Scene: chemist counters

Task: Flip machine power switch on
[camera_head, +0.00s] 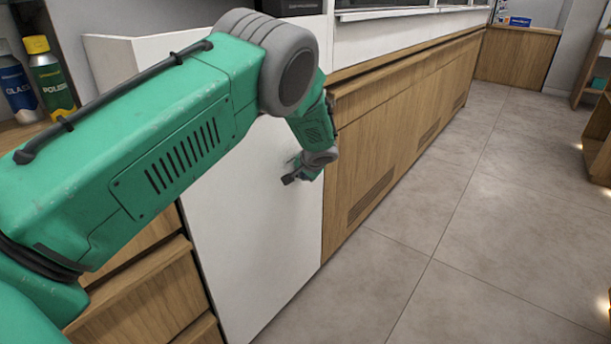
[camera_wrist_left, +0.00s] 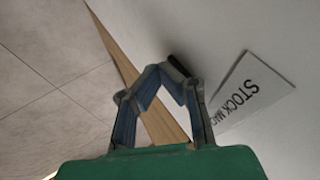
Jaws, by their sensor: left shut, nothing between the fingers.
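The machine is a tall white cabinet (camera_head: 255,235) at the end of a wood-fronted counter. My left gripper (camera_head: 293,172) is close to this white side and is shut and empty. In the wrist view its fingertips (camera_wrist_left: 165,70) meet beside a small dark piece (camera_wrist_left: 178,66) at the white surface. I cannot tell whether this piece is the power switch or a fingertip, nor whether they touch. My right gripper is not in view.
Wooden drawers (camera_head: 150,295) stand left of the white cabinet. Spray cans (camera_head: 50,80) stand on a shelf at the upper left. The wood counter front (camera_head: 400,115) runs back to the right. The tiled floor (camera_head: 450,240) at the right is clear.

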